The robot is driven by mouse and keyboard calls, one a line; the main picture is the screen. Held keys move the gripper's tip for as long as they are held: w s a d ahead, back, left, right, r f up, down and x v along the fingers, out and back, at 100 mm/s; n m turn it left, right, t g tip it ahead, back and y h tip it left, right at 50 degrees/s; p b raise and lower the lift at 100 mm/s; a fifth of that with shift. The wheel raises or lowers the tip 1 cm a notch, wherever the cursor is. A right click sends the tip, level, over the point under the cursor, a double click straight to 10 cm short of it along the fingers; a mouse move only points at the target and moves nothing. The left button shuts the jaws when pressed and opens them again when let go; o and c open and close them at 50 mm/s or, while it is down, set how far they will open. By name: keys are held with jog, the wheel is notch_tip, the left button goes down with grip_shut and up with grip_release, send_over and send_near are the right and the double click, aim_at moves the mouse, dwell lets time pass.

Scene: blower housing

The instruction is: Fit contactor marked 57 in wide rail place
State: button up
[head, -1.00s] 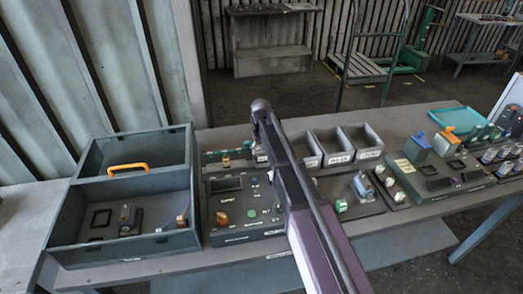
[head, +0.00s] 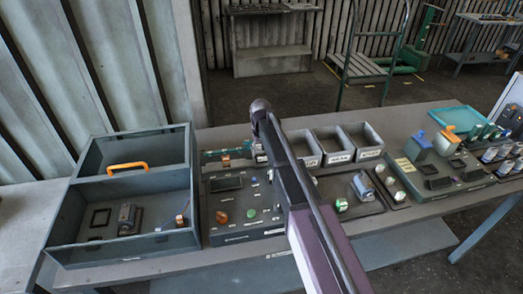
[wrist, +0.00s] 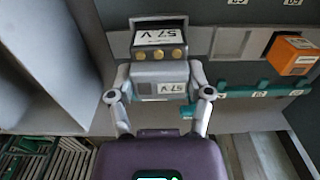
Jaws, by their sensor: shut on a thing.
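The contactor marked 57 (wrist: 160,50) is a grey block with three brass-coloured screws and white "57 V" labels on its top and front. In the wrist view my gripper (wrist: 160,100) is shut on it, with one finger at each side. A grey rail (wrist: 232,42) with pale rectangular places runs to the right of the contactor, and an orange block (wrist: 292,54) sits on it. I cannot tell whether the contactor touches the rail. In the head view my arm hides the gripper and contactor; the orange block (head: 226,160) shows at the panel's back.
A teal strip (wrist: 260,90) with small labels lies below the rail. In the head view a grey box with an orange handle (head: 127,167) stands left, a control panel (head: 240,234) is in the middle, and grey bins (head: 335,146) stand right of my arm.

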jog(key=shift+f+b, duration=0.55)
jog(key=shift+f, duration=0.1)
jog(key=o, duration=1.1)
jog(key=shift+c, duration=0.2)
jog(key=shift+r, duration=0.1)
